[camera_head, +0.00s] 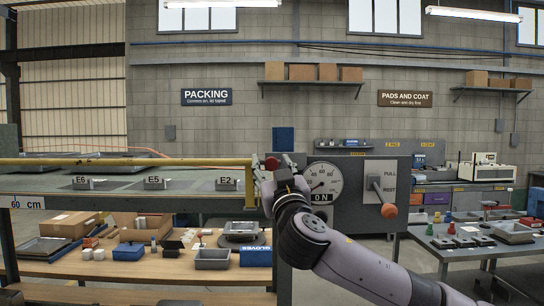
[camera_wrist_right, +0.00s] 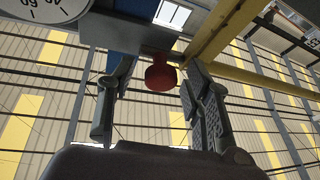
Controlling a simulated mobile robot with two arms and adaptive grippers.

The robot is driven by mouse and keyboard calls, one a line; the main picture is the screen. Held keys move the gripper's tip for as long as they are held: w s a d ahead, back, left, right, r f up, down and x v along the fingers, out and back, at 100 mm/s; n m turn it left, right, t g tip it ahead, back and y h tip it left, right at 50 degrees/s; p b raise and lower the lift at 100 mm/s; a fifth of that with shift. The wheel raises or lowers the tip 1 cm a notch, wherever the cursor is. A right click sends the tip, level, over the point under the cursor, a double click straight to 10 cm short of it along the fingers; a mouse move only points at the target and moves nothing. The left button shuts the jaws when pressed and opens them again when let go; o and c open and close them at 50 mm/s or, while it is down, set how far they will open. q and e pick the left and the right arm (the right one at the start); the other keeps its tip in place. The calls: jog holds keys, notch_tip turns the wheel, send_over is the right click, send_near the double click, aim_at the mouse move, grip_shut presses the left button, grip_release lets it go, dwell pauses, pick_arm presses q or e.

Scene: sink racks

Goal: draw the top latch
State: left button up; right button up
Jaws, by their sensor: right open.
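The top latch shows as a small red knob (camera_head: 271,163) beside the upper end of the yellow post, left of the dark gauge panel. My right gripper (camera_head: 269,162) is at this knob, with its arm coming up from the lower right. In the right wrist view the red knob (camera_wrist_right: 161,73) lies between the two open fingers of my right gripper (camera_wrist_right: 160,88), with a visible gap on each side. I cannot tell how deep it sits between them. The latch's body is mostly hidden. My left gripper is not in view.
A yellow bar (camera_head: 120,162) runs along a shelf with tags E6, E5 and E2. The dark panel (camera_head: 350,210) carries a round gauge (camera_head: 323,183) and a lever with an orange knob (camera_head: 389,211). Below the shelf, a wooden bench (camera_head: 150,270) holds boxes and trays.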

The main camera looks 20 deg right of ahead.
jog(key=shift+w+r, duration=0.1)
jog(key=shift+w, duration=0.15)
jog(key=shift+c, duration=0.5)
grip_shut()
dwell(0.4)
